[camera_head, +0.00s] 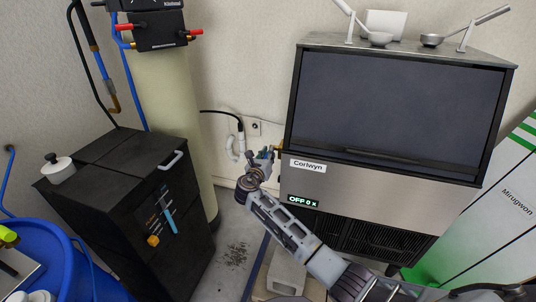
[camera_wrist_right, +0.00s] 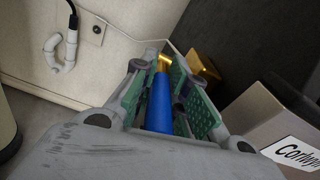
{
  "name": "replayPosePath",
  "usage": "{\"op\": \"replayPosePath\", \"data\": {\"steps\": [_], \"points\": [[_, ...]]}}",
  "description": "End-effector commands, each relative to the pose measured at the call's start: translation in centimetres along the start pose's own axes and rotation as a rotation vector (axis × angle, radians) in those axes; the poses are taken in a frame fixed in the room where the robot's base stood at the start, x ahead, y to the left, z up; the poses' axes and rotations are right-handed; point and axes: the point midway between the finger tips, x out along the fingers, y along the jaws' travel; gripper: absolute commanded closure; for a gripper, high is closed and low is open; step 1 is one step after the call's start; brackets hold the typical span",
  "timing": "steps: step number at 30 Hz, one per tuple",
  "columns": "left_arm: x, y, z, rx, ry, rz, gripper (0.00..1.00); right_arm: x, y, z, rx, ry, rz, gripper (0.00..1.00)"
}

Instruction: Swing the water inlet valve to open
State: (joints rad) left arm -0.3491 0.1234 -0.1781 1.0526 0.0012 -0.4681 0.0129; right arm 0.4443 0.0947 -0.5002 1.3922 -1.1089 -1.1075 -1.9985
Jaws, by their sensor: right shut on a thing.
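The water inlet valve has a long blue handle (camera_wrist_right: 158,105) and a brass body (camera_wrist_right: 205,68) in the right wrist view. The brass body is beside the ice maker (camera_head: 400,110), and a bit of brass (camera_head: 279,150) shows at its left side in the head view. My right gripper (camera_wrist_right: 163,72) has its green-padded fingers on both sides of the blue handle and is shut on it. In the head view my right gripper (camera_head: 263,160) is left of the "Corlwyn" label and hides most of the valve. My left gripper is not in view.
A white drain pipe (camera_head: 232,150) and wall outlet (camera_head: 254,128) are behind the gripper. A black cabinet (camera_head: 120,200) and a tall cream tank (camera_head: 165,90) stand left. The ice maker display (camera_head: 302,201) reads OFF. A concrete block (camera_head: 286,270) lies below my arm.

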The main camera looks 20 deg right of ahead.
Motion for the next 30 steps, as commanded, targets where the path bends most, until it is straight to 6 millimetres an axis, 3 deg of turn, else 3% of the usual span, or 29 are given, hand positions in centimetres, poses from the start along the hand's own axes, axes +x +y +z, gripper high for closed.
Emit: {"op": "replayPosePath", "data": {"steps": [9, 10, 13, 30], "points": [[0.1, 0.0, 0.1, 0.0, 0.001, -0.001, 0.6, 0.0, 0.0, -0.1, -0.001, 0.002, 0.0, 1.0], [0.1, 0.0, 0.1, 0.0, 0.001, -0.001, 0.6, 0.0, 0.0, -0.1, -0.001, 0.002, 0.0, 0.84], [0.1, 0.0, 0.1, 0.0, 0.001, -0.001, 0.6, 0.0, 0.0, -0.2, -0.001, 0.003, 0.0, 0.74], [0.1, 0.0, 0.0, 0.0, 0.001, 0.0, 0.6, -1.1, 0.1, -0.2, -0.001, 0.002, 0.001, 0.74]]}}
